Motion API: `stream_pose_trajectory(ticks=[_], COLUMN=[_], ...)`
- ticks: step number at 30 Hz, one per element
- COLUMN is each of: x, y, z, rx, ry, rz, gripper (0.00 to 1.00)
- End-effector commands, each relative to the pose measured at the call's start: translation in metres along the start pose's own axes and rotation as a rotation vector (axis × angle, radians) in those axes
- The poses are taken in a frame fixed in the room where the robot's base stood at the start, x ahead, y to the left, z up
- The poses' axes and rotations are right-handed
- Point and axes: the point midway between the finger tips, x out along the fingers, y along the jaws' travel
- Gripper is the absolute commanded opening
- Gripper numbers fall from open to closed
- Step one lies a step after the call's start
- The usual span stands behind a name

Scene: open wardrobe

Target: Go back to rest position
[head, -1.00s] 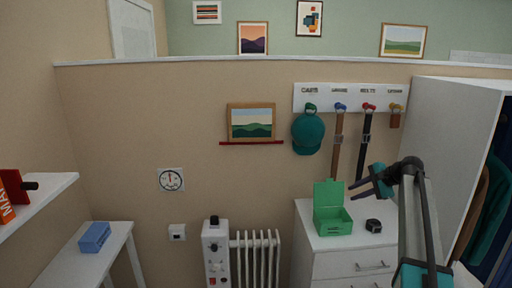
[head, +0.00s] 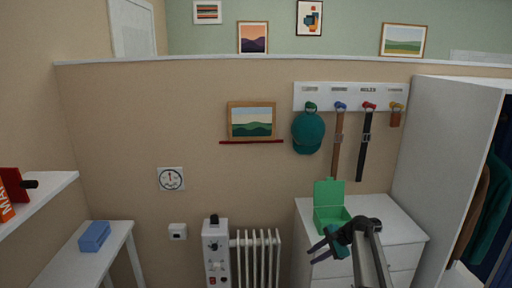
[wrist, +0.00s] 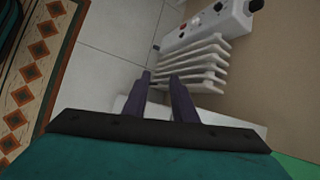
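My gripper (head: 312,254) is in front of the white dresser (head: 399,215), at the lower right of the head view. Its two dark fingers point left and stand apart with nothing between them. In the wrist view the gripper (wrist: 159,76) also shows an empty gap between its fingers. The open green box (head: 328,217) stands on the dresser just above and behind the gripper in the head view. My arm hides the dark watch seen earlier on the dresser top.
A white radiator (head: 256,259) and a white control unit (head: 215,247) stand left of the dresser. The wardrobe's open door (head: 440,160) is to the right. A teal cap (head: 308,132) and belts hang on the wall. A patterned rug (wrist: 35,75) lies on the tiled floor.

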Motion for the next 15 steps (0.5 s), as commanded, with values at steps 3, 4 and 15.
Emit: stream_pose_trajectory(ticks=[3,4,15], x=[0.033,0.040,0.119], y=[0.031,0.038,0.132], z=[0.009,0.010,0.033], rx=[-0.004,-0.006,-0.044], ry=[-0.012,-0.013,-0.034], rz=[0.048,0.059,0.206], gripper=[0.25,0.25,0.25])
